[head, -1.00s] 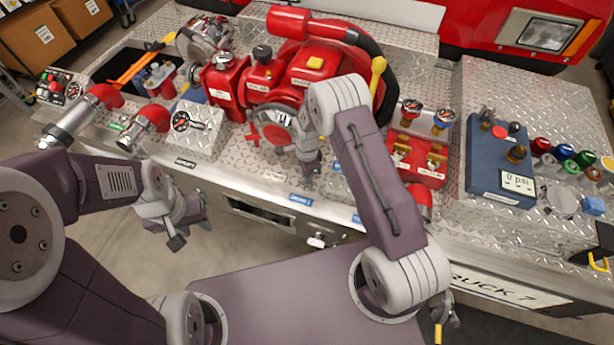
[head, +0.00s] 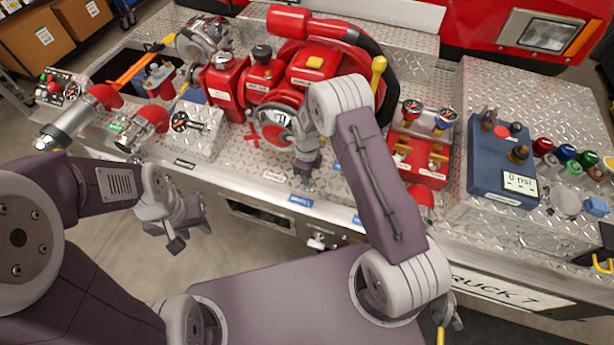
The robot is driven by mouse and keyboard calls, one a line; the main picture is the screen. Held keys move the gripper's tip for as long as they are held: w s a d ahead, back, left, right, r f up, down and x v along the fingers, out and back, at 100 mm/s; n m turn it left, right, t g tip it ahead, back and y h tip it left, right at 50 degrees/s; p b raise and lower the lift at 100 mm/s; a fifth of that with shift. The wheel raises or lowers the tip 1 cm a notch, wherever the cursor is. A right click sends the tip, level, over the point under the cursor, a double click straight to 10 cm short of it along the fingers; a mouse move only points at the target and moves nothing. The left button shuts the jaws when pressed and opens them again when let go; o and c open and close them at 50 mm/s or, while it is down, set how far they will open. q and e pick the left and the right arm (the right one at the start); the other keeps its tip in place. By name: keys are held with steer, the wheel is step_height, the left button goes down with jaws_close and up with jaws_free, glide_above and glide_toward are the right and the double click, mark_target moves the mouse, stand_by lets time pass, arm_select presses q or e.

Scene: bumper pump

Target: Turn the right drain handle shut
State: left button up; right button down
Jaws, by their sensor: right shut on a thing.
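My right gripper (head: 307,180) reaches down to the diamond-plate deck near its front edge, just behind a blue label. It is shut on a small part there, which I take to be the right drain handle; the jaws and wrist hide it, so its angle cannot be read. The red pump (head: 310,75) stands behind the gripper. My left gripper (head: 178,232) hangs over the floor in front of the bumper, apart from everything. Its finger gap is not clear.
A gauge box with a black handle (head: 195,128) stands left of the pump. A red valve block (head: 418,158) with two gauges is right of my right arm. A blue gauge unit (head: 492,178) is further right. A metal fitting (head: 321,239) protrudes below the deck edge.

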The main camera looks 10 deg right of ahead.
stand_by(0.6)
steer(key=c, duration=1.5)
jaws_free()
